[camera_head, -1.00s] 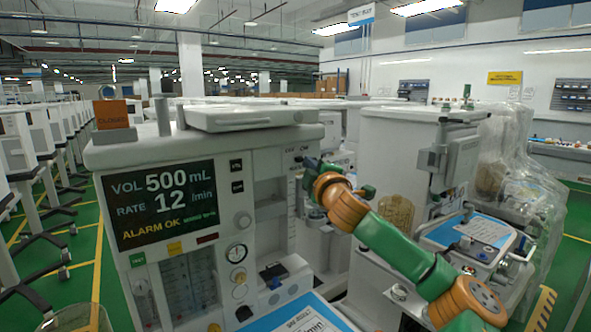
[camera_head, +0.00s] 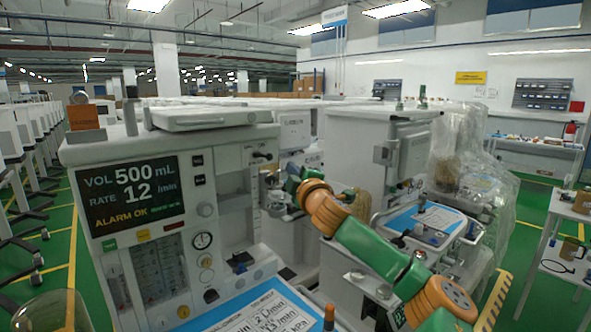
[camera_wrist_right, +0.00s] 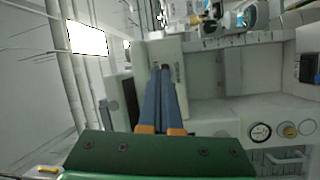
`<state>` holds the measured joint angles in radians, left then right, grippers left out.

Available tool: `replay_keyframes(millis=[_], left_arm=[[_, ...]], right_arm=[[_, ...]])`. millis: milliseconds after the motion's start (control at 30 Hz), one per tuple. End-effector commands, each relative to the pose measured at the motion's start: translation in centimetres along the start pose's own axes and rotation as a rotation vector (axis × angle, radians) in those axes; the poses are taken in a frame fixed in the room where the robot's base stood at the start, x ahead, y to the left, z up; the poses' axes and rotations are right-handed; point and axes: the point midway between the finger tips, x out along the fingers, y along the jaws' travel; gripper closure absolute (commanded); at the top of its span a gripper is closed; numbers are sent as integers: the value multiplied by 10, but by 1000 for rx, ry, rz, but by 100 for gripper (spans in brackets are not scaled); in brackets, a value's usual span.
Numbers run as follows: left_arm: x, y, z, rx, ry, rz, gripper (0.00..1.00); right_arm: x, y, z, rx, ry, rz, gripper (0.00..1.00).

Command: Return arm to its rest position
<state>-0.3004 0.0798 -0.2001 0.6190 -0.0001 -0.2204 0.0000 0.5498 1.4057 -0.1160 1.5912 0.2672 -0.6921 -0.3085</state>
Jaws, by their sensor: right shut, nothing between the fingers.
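My right arm, green with orange joints, reaches up and left from the lower right of the head view. In the right wrist view the two blue-grey fingers (camera_wrist_right: 162,82) lie together, shut and empty, pointing at the cart's pale panels. I cannot tell from these views whether the gripper touches the cart. My left gripper is not in view.
The cart's screen (camera_head: 134,193) reads VOL 500 mL, RATE 12. A second cart (camera_head: 372,150) with a blue-covered tray (camera_head: 425,219) stands to the right, behind my forearm. A plastic-wrapped unit (camera_head: 470,165) stands beyond it. Green floor shows at far right, beside a white table (camera_head: 570,218).

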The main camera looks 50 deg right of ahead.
Motion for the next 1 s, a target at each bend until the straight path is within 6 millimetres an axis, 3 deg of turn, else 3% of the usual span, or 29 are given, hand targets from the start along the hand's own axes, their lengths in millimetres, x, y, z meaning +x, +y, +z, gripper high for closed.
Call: replay_keyframes(millis=[233, 300, 367, 467, 500, 600, 700, 800, 1000], left_arm=[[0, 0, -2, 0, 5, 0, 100], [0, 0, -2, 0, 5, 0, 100], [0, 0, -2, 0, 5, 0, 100], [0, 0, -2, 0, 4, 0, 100], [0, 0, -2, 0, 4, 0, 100], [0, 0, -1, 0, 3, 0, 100], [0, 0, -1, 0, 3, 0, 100], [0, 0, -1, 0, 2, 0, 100], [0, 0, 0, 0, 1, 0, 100]], right_arm=[[0, 0, 0, 0, 0, 0, 100], [0, -9, -2, 3, 2, -17, 100], [-1, -36, -9, 11, 8, -66, 100], [-17, -122, -28, 48, 15, -231, 100], [-30, -163, -36, 68, 13, -313, 100], [-81, -258, -50, 132, -14, -519, 100], [-147, -332, -58, 207, -70, -713, 100], [-209, -377, -61, 279, -141, -864, 100], [-310, -418, -61, 405, -300, -1075, 100]])
